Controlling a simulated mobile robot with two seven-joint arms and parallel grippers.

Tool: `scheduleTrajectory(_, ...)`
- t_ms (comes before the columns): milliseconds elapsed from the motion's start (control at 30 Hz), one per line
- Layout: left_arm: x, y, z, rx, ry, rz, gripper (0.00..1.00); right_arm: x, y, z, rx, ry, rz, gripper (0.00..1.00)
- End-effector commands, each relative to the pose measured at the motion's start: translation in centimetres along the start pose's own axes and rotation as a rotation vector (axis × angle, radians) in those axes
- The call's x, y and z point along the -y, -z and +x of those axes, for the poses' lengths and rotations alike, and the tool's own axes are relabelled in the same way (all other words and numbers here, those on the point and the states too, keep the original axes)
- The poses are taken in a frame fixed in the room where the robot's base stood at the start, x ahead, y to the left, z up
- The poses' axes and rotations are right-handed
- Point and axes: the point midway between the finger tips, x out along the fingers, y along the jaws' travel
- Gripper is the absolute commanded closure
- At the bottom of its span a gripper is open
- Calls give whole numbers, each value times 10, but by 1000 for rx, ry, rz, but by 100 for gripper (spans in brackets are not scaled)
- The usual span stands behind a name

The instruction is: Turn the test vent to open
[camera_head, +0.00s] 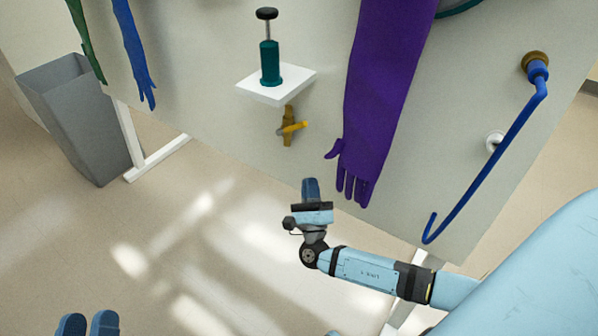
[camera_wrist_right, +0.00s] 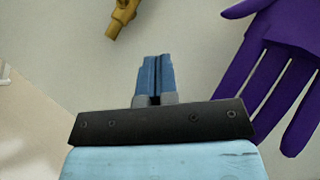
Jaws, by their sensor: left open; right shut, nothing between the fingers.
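The test vent is most likely the small brass valve (camera_head: 288,138) on the pale panel, below a small white shelf. Its yellow lever (camera_head: 295,127) points to the right, across the upright body. The valve (camera_wrist_right: 121,18) also shows at the top of the right wrist view, cut off by the edge. My right gripper (camera_head: 311,184) is shut and empty, below and slightly right of the valve, apart from it. Its closed blue fingers (camera_wrist_right: 153,75) show in the wrist view. My left gripper (camera_head: 88,322) is open and empty at the bottom left, far from the panel.
A purple glove (camera_head: 380,90) hangs close to the right of the valve. A green plunger device (camera_head: 270,62) stands on the white shelf (camera_head: 290,84). A blue bent pipe (camera_head: 500,150) hangs at right. A grey bin (camera_head: 78,115) stands at left. The floor below is clear.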

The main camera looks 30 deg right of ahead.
Motion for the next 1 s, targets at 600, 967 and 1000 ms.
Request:
scheduleTrajectory(600,3,-24,-2,74,-6,-9,57,0,-21,106,-1,2,5,100)
scheduleTrajectory(967,3,-26,-2,87,-6,-10,57,0,-28,113,-2,0,3,100)
scheduleTrajectory(1000,3,-26,-2,86,-6,-10,57,0,-28,113,-2,0,3,100)
